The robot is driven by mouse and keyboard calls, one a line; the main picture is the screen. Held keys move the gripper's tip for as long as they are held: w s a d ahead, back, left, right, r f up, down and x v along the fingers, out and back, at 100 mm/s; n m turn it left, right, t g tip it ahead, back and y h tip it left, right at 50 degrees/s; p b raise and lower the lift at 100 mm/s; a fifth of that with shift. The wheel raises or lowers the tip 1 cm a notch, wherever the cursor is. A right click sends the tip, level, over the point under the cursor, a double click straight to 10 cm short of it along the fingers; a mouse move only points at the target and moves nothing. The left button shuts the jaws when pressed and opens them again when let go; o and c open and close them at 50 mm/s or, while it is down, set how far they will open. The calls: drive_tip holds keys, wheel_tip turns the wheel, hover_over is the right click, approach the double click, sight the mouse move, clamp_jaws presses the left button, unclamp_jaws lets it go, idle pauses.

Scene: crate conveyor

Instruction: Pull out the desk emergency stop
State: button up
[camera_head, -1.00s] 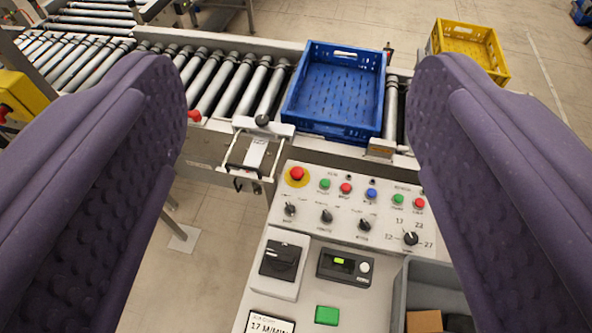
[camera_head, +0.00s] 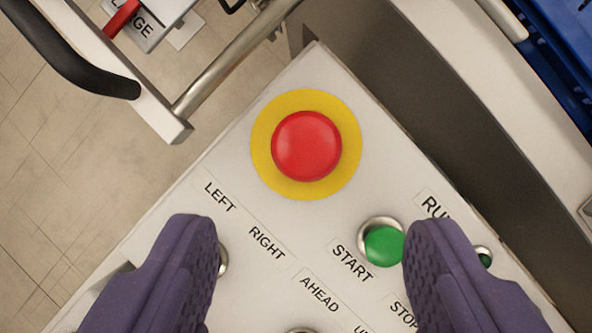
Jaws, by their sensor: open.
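The desk emergency stop (camera_head: 306,146) is a round red mushroom button on a yellow ring (camera_head: 306,191), near the upper corner of the light grey control desk (camera_head: 290,222). My gripper (camera_head: 312,228) shows as two purple padded fingers at the bottom left and bottom right. The fingers are wide apart with nothing between them. In the picture the button lies above the fingertips, between their lines. I cannot tell how high the fingers are above the desk, or whether the button is pressed in.
A green START button (camera_head: 384,245) sits close to the right fingertip, partly behind it. A selector marked LEFT and RIGHT is mostly behind the left finger. A black handle (camera_head: 75,65) and a metal bar (camera_head: 235,58) stand at the upper left. The blue crate (camera_head: 545,60) is at the upper right.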

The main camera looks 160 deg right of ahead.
sight(307, 152)
drive_tip(key=b+x, duration=0.2)
drive_tip(key=x, duration=0.5)
drive_tip(key=shift+f, duration=0.45)
drive_tip(key=shift+c, duration=0.4)
